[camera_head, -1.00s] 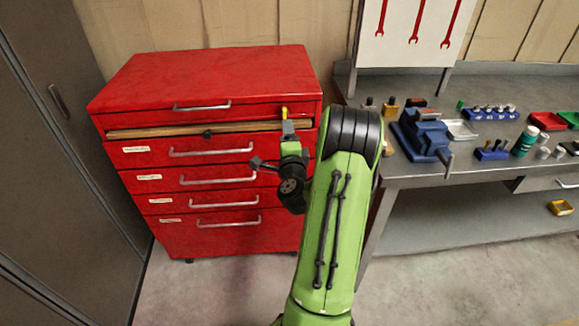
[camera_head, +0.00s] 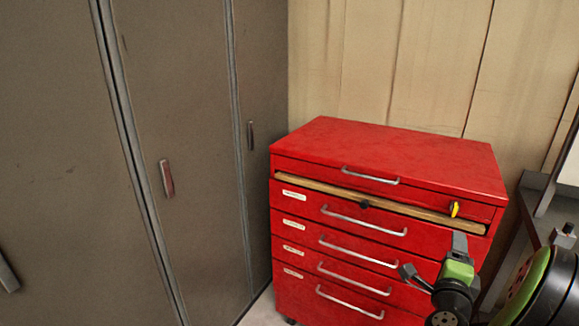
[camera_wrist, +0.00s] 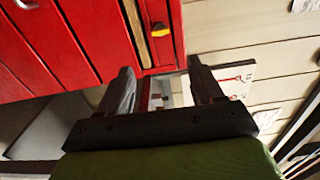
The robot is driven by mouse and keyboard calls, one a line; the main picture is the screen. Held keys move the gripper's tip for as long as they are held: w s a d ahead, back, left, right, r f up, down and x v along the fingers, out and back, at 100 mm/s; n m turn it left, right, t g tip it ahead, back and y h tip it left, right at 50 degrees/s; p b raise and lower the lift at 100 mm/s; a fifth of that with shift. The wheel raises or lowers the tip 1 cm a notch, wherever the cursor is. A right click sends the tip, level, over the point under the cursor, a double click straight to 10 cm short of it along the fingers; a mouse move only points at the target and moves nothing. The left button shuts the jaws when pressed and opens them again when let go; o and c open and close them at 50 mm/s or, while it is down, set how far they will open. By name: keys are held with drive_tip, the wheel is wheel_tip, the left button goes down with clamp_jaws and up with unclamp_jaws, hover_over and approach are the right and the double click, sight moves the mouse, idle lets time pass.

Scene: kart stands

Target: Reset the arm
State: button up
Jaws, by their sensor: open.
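My gripper (camera_head: 459,244) is at the lower right of the head view, in front of the right side of the red tool cabinet (camera_head: 400,160). In the wrist view my gripper (camera_wrist: 163,82) has its two dark fingers apart with nothing held between them. The cabinet's right front edge and a small yellow item (camera_wrist: 160,30) lie beyond the fingers. The yellow item also shows in the head view (camera_head: 454,209), at the right end of the top drawer.
Tall grey lockers (camera_head: 190,120) stand along the left. A wooden strip (camera_head: 330,193) runs below the cabinet's top drawer. The workbench (camera_head: 535,182) is partly cut off at the right. A panel with a red wrench outline (camera_wrist: 235,82) hangs on the wall.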

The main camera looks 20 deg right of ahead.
drive_tip(key=w+a+r+n+t+y, duration=0.2)
drive_tip(key=w+a+n+t+y, duration=0.25)
drive_tip(key=w+a+n, duration=0.35)
drive_tip(key=a+f+n+g+y, duration=0.2)
drive_tip(key=a+n+g+y, duration=0.2)
drive_tip(key=a+n+y, duration=1.25)
drive_tip(key=s+a+n+g+h, duration=0.25)
drive_tip(key=s+a+h, duration=0.2)
drive_tip(key=s, duration=0.55)
drive_tip(key=s+a+n+g+h, duration=0.1)
drive_tip(key=s+a+g+h, duration=0.4)
drive_tip(key=s, duration=0.6)
wheel_tip(320, 180, up, 15)
drive_tip(key=y+p, duration=0.2)
drive_tip(key=p, duration=1.3)
drive_tip(key=shift+w+a+t, duration=0.25)
drive_tip(key=shift+w+t, duration=0.15)
drive_tip(key=shift+f, duration=0.15)
